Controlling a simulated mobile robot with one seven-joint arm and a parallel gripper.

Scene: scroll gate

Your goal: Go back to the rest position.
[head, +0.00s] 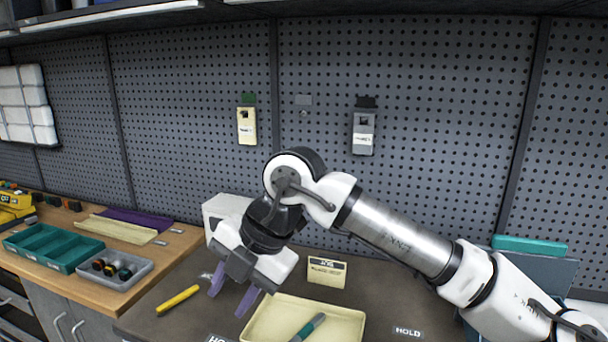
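My gripper (232,296) hangs over the dark worktop with its two purple fingers apart and nothing between them. It is above the left edge of a cream tray (268,318). A teal and grey pen-like tool (308,327) lies in that tray. A yellow marker-like stick (178,300) lies on the worktop to the left of my gripper. My arm reaches in from the lower right. A white box (222,210) stands behind my gripper and is partly hidden by it.
A small cream label card (326,271) stands behind the tray. At left, a wooden bench (172,256) holds a green tray (52,247) and a grey tray (137,275) with several round items.

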